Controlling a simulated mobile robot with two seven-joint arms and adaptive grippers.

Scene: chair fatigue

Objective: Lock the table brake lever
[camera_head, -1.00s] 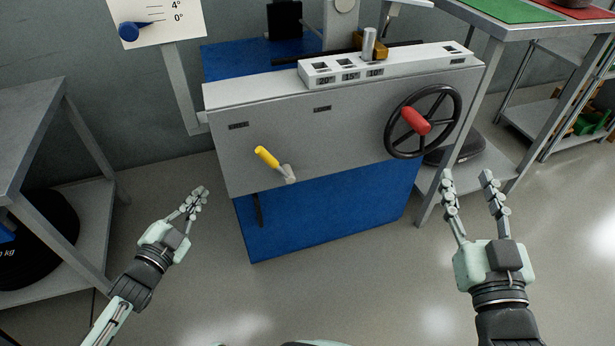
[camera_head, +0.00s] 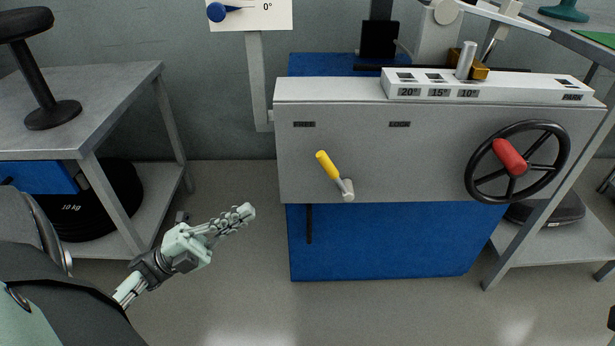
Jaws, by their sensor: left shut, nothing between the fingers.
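The brake lever (camera_head: 329,167) has a yellow grip and a grey pivot at the lower front of the grey panel (camera_head: 420,145). Its grip tilts up and to the left, below and slightly right of the left label, which seems to read FREE (camera_head: 304,125). The LOCK label (camera_head: 400,125) is farther right. My left gripper (camera_head: 246,213) is shut and empty, to the left of and below the lever, apart from it. My right gripper is out of view; only a dark sliver shows at the right edge.
A black handwheel (camera_head: 483,185) with a red knob sits on the panel's right. A metal table (camera_head: 95,110) with a black stool-like piece (camera_head: 52,116) stands at left, weight plates (camera_head: 115,205) below. A blue base (camera_head: 390,245) is under the panel. Floor in front is clear.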

